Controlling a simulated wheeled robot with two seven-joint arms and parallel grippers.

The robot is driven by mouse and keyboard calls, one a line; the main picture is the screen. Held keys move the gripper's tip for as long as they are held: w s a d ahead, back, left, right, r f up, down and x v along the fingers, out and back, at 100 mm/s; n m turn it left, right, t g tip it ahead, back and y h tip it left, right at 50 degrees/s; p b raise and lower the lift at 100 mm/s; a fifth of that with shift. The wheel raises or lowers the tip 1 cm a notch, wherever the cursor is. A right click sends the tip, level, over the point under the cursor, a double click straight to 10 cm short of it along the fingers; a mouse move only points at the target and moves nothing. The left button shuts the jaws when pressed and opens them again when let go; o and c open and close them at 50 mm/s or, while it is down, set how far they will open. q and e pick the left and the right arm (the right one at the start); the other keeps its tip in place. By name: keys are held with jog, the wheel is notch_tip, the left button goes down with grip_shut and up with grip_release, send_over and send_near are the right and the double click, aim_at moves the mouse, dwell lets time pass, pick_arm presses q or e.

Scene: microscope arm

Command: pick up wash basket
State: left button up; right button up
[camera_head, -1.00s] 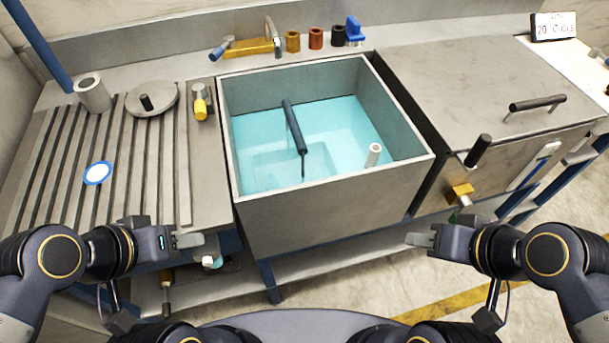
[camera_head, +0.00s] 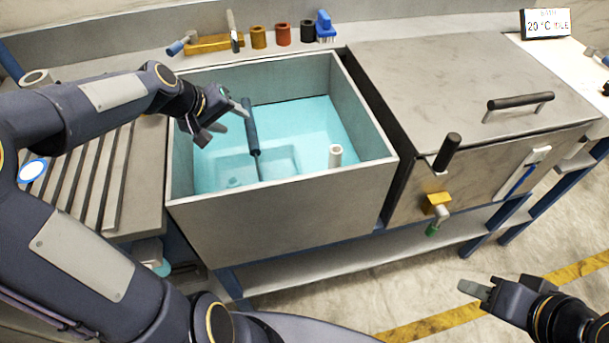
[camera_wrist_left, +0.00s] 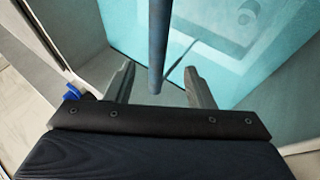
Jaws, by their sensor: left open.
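A dark blue bar-shaped handle (camera_head: 251,128) rises from the water in the grey sink (camera_head: 285,215). A pale rectangular outline (camera_head: 280,160), perhaps the wash basket, shows faintly under the water below the handle. My left gripper (camera_head: 222,122) is open over the left part of the sink, just left of the handle. In the left wrist view, the handle (camera_wrist_left: 158,45) appears between the two open fingers (camera_wrist_left: 159,72); whether they touch it cannot be told. My right gripper (camera_head: 474,290) is at the lower right, away from the sink, its finger gap unclear.
A white standpipe (camera_head: 335,156) stands in the sink's front right. A lidded metal bath (camera_head: 470,80) with a black handle adjoins on the right. A slatted drainboard (camera_head: 95,190) lies left, partly hidden by my left arm. Several coloured cylinders and a blue brush (camera_head: 325,27) line the back ledge.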

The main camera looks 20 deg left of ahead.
aim_at(247, 123)
pick_arm(q)
jog(key=w, duration=0.1)
jog(key=w+f, duration=0.1)
jog(key=w, duration=0.1)
jog(key=shift+d+f, duration=0.3)
jog(key=shift+f, duration=0.1)
jog(key=x, duration=0.7)
jog(key=shift+s+f, duration=0.15)
jog(key=shift+f, duration=0.05)
grip_shut()
jog(key=shift+r, duration=0.15)
